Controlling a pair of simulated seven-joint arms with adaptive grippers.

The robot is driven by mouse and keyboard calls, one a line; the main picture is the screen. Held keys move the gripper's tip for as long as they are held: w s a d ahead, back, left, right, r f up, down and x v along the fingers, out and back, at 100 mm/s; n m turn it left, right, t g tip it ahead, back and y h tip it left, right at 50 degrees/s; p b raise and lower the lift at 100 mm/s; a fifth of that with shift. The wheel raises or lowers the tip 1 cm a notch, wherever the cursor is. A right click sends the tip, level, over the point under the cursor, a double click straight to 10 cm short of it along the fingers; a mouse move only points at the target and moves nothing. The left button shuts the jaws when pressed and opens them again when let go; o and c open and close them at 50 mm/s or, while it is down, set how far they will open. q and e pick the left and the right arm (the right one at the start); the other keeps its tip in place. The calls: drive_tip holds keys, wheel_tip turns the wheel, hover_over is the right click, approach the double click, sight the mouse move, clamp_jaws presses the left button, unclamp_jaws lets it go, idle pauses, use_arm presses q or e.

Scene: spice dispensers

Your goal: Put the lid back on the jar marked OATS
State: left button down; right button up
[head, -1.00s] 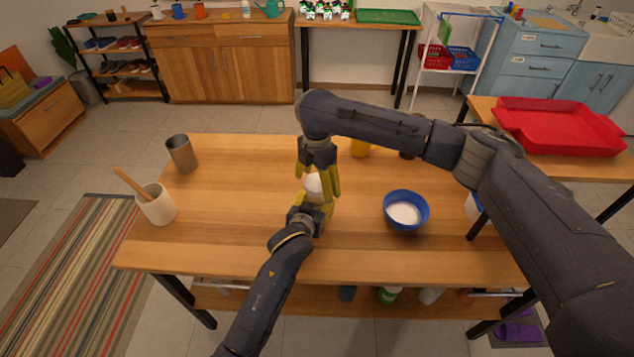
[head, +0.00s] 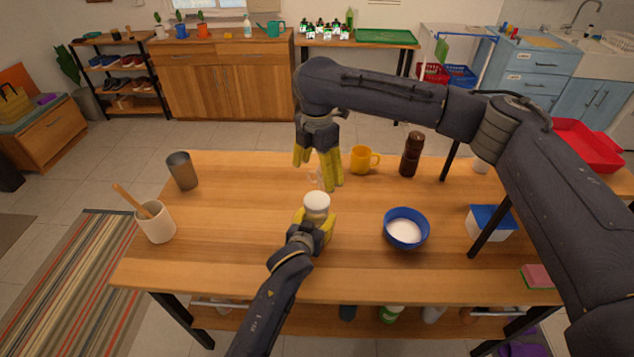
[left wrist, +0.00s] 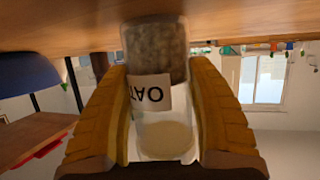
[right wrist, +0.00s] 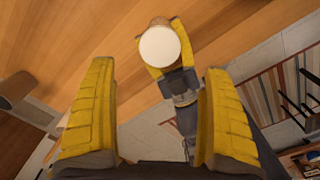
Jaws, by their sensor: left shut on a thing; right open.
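The clear jar marked OATS (left wrist: 155,60) shows upside down in the left wrist view, with grey-brown contents and a white label. My left gripper (head: 315,226) is shut around it and holds it upright by the table. The white lid (head: 316,201) sits on top of the jar. In the right wrist view the lid (right wrist: 160,46) shows as a round disc covering the mouth. Whether it is fully seated I cannot tell. My right gripper (head: 317,175) is open and empty, above and behind the lid, apart from it.
A blue bowl (head: 406,229) of white contents stands right of the jar. A yellow mug (head: 362,160) and a brown grinder (head: 412,154) stand behind. A metal cup (head: 182,171) and a white crock (head: 156,224) with a wooden spoon stand left. The table between is clear.

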drive_tip(key=shift+r, duration=0.7)
use_arm(q)
drive_tip(key=shift+c, duration=1.9)
unclamp_jaws()
drive_tip(key=shift+s, duration=0.1)
drive_tip(key=v, duration=1.1)
drive_tip(key=shift+s+r, duration=0.25)
drive_tip(key=shift+s, duration=0.1)
drive_tip(key=shift+a, duration=0.1)
